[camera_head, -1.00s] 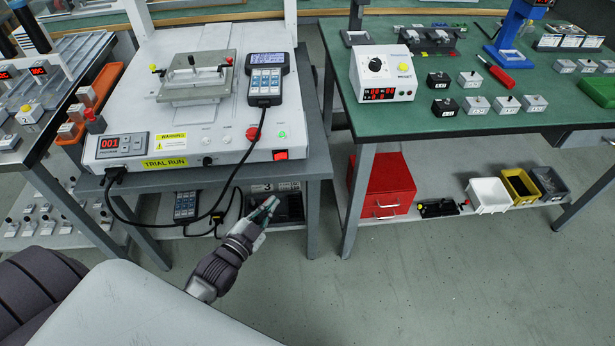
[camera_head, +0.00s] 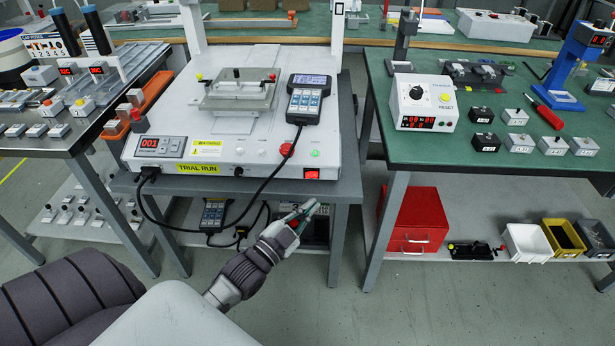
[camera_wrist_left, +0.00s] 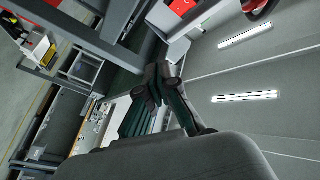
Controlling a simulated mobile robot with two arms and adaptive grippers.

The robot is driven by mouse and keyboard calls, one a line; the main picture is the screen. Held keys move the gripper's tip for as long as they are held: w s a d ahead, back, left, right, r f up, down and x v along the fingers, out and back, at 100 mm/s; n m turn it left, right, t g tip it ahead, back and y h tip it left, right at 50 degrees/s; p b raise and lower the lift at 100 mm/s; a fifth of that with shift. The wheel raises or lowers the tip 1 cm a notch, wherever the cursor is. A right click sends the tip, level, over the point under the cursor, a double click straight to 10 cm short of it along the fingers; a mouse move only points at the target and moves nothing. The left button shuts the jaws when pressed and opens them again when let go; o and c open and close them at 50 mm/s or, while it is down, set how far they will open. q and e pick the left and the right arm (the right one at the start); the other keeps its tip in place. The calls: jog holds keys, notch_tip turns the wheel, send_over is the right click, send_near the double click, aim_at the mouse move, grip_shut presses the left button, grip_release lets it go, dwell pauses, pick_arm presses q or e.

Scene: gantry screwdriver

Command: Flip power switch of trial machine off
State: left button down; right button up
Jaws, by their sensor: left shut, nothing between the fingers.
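The trial machine (camera_head: 228,115) is a white gantry unit with a yellow "TRIAL RUN" label, standing on a table in the head view. Its red power switch (camera_head: 311,174) sits at the lower right of the front face. A round red button (camera_head: 286,149) and a small green light (camera_head: 315,153) are above it. My left gripper (camera_head: 311,206) is shut and empty, just below and in front of the switch, apart from it. The left wrist view also shows the gripper's closed fingers (camera_wrist_left: 160,95); I cannot make out the switch there. My right gripper is not in view.
A black cable (camera_head: 250,195) hangs across the machine's front. A handheld controller (camera_head: 307,100) rests on the machine. A green-topped table (camera_head: 480,168) stands to the right, with a red cabinet (camera_head: 416,222) beneath. Open floor lies in front.

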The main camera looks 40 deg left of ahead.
aim_at(316, 173)
pick_arm(q)
jog(key=shift+w+a+b, duration=0.65)
jog(key=shift+w+a, duration=0.5)
jog(key=shift+w, duration=0.25)
jog(key=shift+w+a+b, duration=0.65)
jog(key=shift+w+a, duration=0.5)
jog(key=shift+w, duration=0.25)
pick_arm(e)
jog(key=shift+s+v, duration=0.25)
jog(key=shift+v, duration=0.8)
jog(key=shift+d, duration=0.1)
pick_arm(q)
jog(key=shift+w+a, duration=0.25)
jog(key=shift+w, duration=0.05)
jog(key=shift+w+a, duration=0.2)
jog(key=shift+w, duration=0.05)
jog(key=shift+s+d, duration=0.1)
jog(key=shift+s, duration=0.05)
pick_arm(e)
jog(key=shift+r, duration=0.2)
pick_arm(q)
jog(key=shift+s+d+p, duration=0.35)
jog(key=shift+s+p, duration=0.1)
jog(key=shift+p, duration=0.2)
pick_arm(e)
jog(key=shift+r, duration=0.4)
